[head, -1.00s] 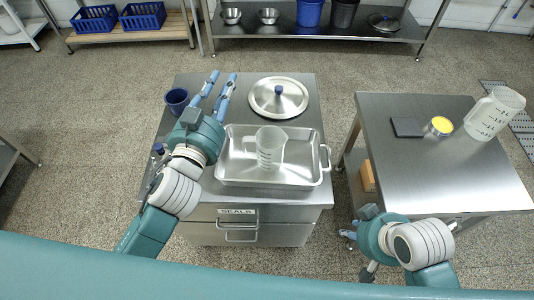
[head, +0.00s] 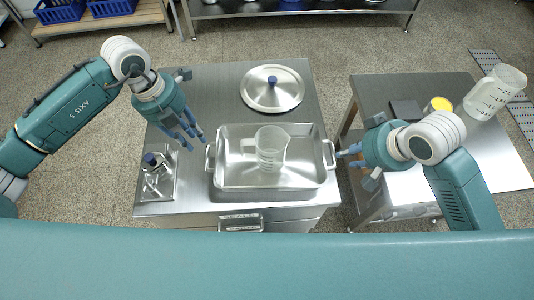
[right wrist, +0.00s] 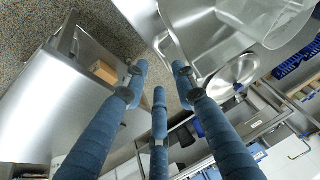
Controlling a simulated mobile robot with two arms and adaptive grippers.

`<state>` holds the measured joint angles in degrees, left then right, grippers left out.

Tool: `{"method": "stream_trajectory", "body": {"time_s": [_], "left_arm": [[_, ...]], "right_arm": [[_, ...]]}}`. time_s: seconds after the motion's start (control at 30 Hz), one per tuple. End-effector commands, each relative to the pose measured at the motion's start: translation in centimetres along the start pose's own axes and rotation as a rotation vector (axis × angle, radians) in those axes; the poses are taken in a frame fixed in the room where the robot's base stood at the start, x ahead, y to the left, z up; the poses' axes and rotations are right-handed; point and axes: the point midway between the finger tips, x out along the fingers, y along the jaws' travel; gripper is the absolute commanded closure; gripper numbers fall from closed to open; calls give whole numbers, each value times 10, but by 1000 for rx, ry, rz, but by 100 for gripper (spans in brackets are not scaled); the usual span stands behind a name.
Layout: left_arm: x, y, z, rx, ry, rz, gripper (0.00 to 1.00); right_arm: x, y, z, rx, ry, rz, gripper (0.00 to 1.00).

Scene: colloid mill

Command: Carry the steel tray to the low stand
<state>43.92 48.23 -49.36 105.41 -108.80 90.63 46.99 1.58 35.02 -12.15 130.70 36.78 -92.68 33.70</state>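The steel tray (head: 228,178) lies flat on the steel cabinet top, with a loop handle at each end. A clear measuring jug (head: 268,150) stands in it. My left gripper (head: 186,142) is open and empty, above the cabinet just left of the tray's left handle (head: 209,158). My right gripper (head: 346,154) is open, its fingertips close to the right handle (head: 330,154); I cannot tell if they touch. In the right wrist view, the right gripper's (right wrist: 160,75) fingers are spread near the tray's corner. I cannot tell for sure which thing is the low stand.
A steel table (head: 455,155) stands to the right across a gap, bearing a dark block (head: 405,109), a yellow-topped tin (head: 438,106) and a large jug (head: 495,92). A lid (head: 272,90) lies behind the tray.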

Motion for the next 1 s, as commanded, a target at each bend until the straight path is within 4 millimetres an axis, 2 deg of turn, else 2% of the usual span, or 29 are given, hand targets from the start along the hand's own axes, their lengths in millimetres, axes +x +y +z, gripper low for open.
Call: {"method": "stream_trajectory", "body": {"time_s": [0.1, 0.33, 0.47, 1.0], "left_arm": [[-1, 8, 1, -8, 2, 27, 76], [-1, 7, 0, -6, 2, 23, 76], [6, 7, 0, -6, 4, 22, 76], [92, 8, -1, -6, 4, 21, 76]], "right_arm": [[0, 0, -1, 2, 0, 0, 73], [0, 0, -1, 2, 0, 1, 73], [7, 1, 0, 4, -2, 1, 73], [93, 1, -1, 3, -1, 1, 73]]}}
